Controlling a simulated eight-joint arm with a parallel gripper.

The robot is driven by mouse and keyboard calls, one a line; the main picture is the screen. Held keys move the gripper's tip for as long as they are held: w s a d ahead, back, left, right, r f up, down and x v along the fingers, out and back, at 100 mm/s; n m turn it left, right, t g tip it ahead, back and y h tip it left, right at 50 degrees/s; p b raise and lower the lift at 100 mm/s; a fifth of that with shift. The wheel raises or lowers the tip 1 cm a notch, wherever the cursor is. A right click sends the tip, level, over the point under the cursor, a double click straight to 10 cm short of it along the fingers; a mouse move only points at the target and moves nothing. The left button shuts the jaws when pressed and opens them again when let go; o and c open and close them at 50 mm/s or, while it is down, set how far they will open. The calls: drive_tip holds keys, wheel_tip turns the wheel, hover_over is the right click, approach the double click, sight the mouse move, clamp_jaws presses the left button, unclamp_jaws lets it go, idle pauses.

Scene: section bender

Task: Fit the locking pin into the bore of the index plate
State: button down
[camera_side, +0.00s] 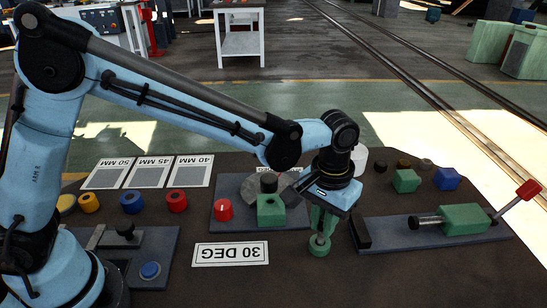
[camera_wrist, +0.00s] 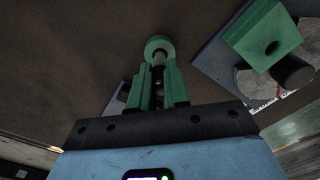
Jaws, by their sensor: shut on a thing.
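My gripper (camera_side: 322,230) has green fingers and points down over the dark table. In the wrist view its fingers (camera_wrist: 159,88) are shut on the locking pin, a grey shaft with a round green end (camera_wrist: 158,44) beyond the fingertips. In the side view this green end (camera_side: 319,247) is lowest, close to the table; I cannot tell if it touches. The index plate, a grey disc (camera_side: 239,186), lies partly hidden behind a green block (camera_side: 270,210) left of my gripper. The pin is apart from both.
A red knob (camera_side: 223,209) stands left of the block on the same base plate (camera_side: 290,221). Right of my gripper is a long base with a black stop (camera_side: 361,232) and a green slide block (camera_side: 464,219). A "30 DEG" card (camera_side: 231,254) lies in front.

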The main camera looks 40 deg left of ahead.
drive_tip(key=r, duration=0.3)
drive_tip(key=shift+s+d+r, duration=0.15)
drive_tip(key=shift+s+r, duration=0.05)
drive_tip(key=shift+r, duration=0.15)
drive_tip(key=s+d+r, duration=0.5)
drive_tip(key=s+r, duration=0.1)
drive_tip(key=s, duration=0.3)
drive_tip(key=w+a+r, duration=0.1)
drive_tip(key=w+a, duration=0.1)
drive_tip(key=a, duration=0.9)
drive_tip(key=shift+w+a+f, duration=1.25)
drive_tip(key=shift+a+f, duration=0.05)
drive_tip(key=shift+f, duration=0.45)
drive_tip(key=shift+w+a+f, duration=1.3)
drive_tip(key=shift+a+f, duration=0.05)
drive_tip(key=shift+f, duration=0.4)
drive_tip(key=shift+w+a+f, duration=1.25)
drive_tip(key=shift+a+f, duration=0.05)
drive_tip(key=shift+f, duration=0.45)
drive_tip(key=shift+f, duration=0.1)
drive_tip(key=c, duration=1.1)
unclamp_jaws()
